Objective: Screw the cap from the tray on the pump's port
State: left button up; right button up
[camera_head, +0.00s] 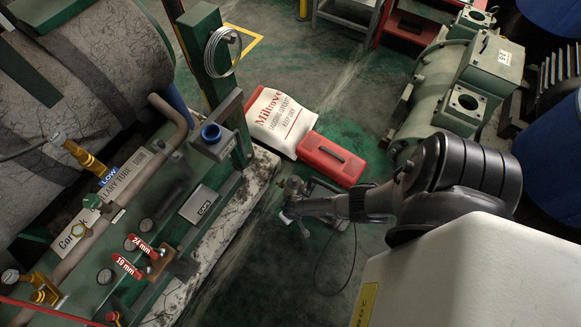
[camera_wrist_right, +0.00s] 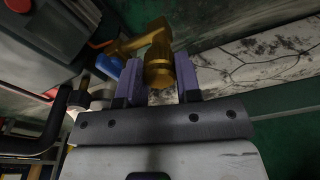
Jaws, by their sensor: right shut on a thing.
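My right gripper (camera_wrist_right: 168,82) is shut on a brass-coloured piece (camera_wrist_right: 158,72) with a round body between the fingers and an arm-like part extending left beyond it. I cannot tell whether this is the cap. In the head view my right gripper (camera_head: 292,205) hangs over the floor, right of the green machine and apart from it. A green pump-like unit (camera_head: 455,80) with round flanged openings stands at the upper right. Which port is meant is unclear. My left gripper is out of view.
A white sack (camera_head: 278,122) and red toolbox (camera_head: 331,158) lie on the floor.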

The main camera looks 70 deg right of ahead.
jog(key=m, duration=0.2)
jog(key=shift+a+m+p, duration=0.1)
jog(key=shift+m+p, duration=0.2)
jog(key=shift+s, duration=0.1)
jog(key=shift+m, duration=0.9)
jog(key=o, duration=1)
